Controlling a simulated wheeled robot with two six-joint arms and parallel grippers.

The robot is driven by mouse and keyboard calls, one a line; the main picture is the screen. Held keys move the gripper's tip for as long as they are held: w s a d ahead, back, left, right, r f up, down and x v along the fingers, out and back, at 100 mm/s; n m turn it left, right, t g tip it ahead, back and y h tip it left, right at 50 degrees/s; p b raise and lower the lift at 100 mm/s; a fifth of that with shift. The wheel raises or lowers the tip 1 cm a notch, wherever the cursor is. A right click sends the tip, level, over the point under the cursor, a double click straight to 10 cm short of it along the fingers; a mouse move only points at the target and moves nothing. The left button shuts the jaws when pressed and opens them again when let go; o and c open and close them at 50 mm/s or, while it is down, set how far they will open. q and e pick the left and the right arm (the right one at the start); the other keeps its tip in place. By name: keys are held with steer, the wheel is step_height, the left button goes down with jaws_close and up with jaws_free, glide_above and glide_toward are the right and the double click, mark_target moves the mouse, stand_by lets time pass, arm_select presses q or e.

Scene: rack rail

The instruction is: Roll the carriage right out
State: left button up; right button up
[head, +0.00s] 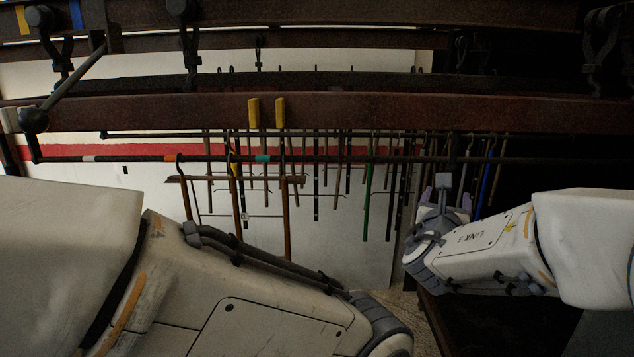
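A long dark rail (330,160) with white, orange and teal bands runs across the view below a rusty beam. Several hooked rods and canes hang around it. I cannot tell for certain which part is the carriage; a small hanging frame with a wooden crossbar (240,179) shows at the left. My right gripper (446,194) points up and away just below the right part of the rail. A grey block stands between its purple-grey sides. Its fingertips are not clear, and I see no held thing. My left arm crosses the lower left, but its gripper does not show.
A rusty beam (350,112) spans the full width above the rail. Dark clamps (190,45) hang from higher beams. A lever with a round knob (34,121) is at the left. A white wall with a red stripe (75,152) stands behind. The right side is dark.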

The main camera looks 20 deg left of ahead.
mark_target(448, 194)
steer(key=shift+w+d+r, duration=0.1)
steer(key=shift+w, duration=0.15)
steer(key=shift+w+b, duration=0.3)
steer(key=shift+w, duration=1.1)
jaws_close()
stand_by(0.6)
